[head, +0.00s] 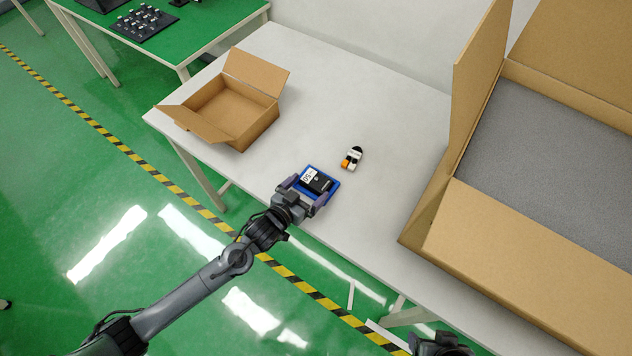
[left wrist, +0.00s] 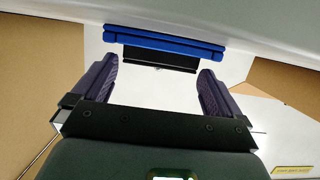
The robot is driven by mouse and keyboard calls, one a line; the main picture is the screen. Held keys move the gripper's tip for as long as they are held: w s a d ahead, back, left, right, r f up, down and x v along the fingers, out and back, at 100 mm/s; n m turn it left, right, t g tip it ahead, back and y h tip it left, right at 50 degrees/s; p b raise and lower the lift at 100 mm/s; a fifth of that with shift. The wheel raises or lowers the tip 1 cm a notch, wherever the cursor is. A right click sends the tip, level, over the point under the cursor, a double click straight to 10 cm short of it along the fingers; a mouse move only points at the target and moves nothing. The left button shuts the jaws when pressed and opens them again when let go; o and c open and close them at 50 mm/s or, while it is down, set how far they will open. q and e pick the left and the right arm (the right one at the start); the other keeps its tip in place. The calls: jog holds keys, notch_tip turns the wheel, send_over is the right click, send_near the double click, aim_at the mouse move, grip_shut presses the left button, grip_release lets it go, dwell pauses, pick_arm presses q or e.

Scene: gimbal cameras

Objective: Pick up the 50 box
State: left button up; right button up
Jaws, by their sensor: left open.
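The 50 box (head: 319,181) is a small blue and black box with a white label at its left end, near the front edge of the white table. My left gripper (head: 305,192) is open, with one purple finger near each side of the box's near part; contact is not clear. In the left wrist view, the box's blue body (left wrist: 165,43) and black part (left wrist: 160,60) lie just ahead of the fingertips, with an empty gap between the fingers (left wrist: 155,80). A dark piece of my right arm (head: 440,345) shows at the bottom edge; its jaw state cannot be read.
A small white, black and orange item (head: 351,158) lies right of the box. An open cardboard box (head: 255,112) stands at the back left. A large open carton with grey foam (head: 550,150) fills the right side.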

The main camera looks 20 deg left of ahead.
aim_at(318, 178)
pick_arm(q)
jog(key=shift+x, duration=1.7)
jog(key=shift+r, duration=0.15)
jog(key=shift+c, duration=0.5)
jog(key=c, duration=0.7)
jog(key=shift+r, duration=0.15)
